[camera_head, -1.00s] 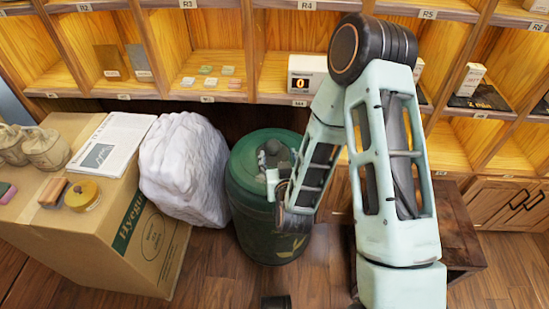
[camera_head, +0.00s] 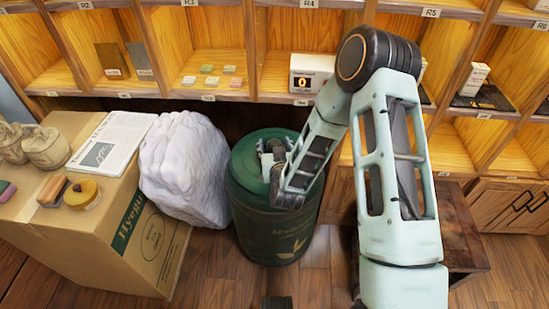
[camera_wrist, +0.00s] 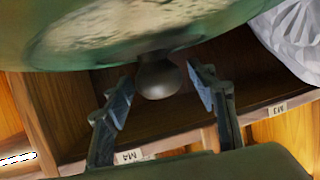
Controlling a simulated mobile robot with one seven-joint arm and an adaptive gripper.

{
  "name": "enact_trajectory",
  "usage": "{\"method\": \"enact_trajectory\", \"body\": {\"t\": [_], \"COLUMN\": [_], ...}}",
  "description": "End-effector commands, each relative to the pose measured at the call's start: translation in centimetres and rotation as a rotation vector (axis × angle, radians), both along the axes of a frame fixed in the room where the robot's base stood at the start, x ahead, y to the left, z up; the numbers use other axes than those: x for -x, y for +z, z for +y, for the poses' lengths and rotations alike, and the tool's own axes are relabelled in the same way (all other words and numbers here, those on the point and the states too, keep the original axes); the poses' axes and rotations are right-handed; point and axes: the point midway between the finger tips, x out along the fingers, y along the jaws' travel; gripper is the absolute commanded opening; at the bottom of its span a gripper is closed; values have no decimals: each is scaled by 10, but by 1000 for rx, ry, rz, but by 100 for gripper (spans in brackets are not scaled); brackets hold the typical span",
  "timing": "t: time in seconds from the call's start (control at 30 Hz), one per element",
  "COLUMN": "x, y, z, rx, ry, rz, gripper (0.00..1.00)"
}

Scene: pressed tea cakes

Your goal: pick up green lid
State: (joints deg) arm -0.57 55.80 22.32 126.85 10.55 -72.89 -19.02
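The green lid (camera_head: 245,166) sits on top of a large dark green canister (camera_head: 270,230) that stands on the floor. In the wrist view the lid (camera_wrist: 45,30) fills the top, with a pale mottled patch on it and a rounded dark grey knob (camera_wrist: 158,78) at its middle. My gripper (camera_head: 268,152) is over the lid and hides part of it. In the wrist view my gripper (camera_wrist: 161,82) is open, with one finger on each side of the knob and a visible gap on both sides. The knob is hidden in the head view.
A white wrapped bundle (camera_head: 183,168) stands close to the canister's left. A cardboard box (camera_head: 115,235) further left bears paper, a yellow roll (camera_head: 82,194) and pots. Wooden shelves (camera_head: 222,58) run behind. A dark wooden stand (camera_head: 460,240) is at the right.

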Motion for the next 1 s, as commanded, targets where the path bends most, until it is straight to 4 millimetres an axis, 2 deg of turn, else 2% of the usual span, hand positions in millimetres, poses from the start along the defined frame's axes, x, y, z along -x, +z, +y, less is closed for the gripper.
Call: {"method": "enact_trajectory", "body": {"t": [0.07,0.43,1.0], "x": [0,0,-2], "y": [0,0,8], "z": [0,0,0], "rx": [0,0,-1], "ry": [0,-1,0], "rz": [0,0,-9], "gripper": [41,0,0]}}
